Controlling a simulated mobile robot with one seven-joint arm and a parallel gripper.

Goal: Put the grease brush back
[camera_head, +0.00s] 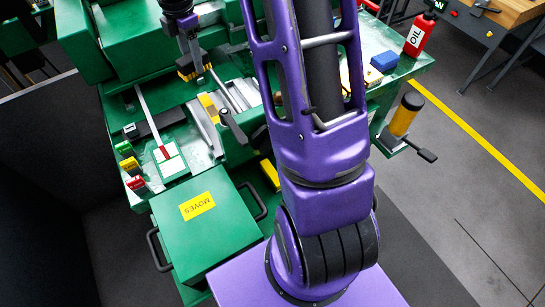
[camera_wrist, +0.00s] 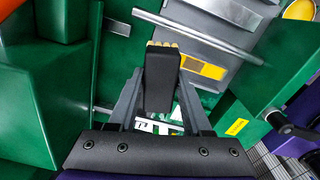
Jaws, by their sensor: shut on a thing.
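My gripper (camera_wrist: 160,82) is shut on the grease brush (camera_wrist: 161,76), a dark block with tan bristles at its far end. In the wrist view the brush sits between the two grey fingers with its bristles pointing away from me. In the head view my gripper (camera_head: 190,42) is at the upper left, above the green machine bed. The brush's dark body and yellowish end (camera_head: 190,70) show just below it. I cannot tell whether the bristles touch anything.
A green box marked MOVES (camera_head: 205,225) stands in front. Small green, yellow and red blocks (camera_head: 130,166) line the left bench edge beside a white card (camera_head: 169,160). A red oil bottle (camera_head: 415,38) and blue block (camera_head: 384,61) are right. My arm hides the middle.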

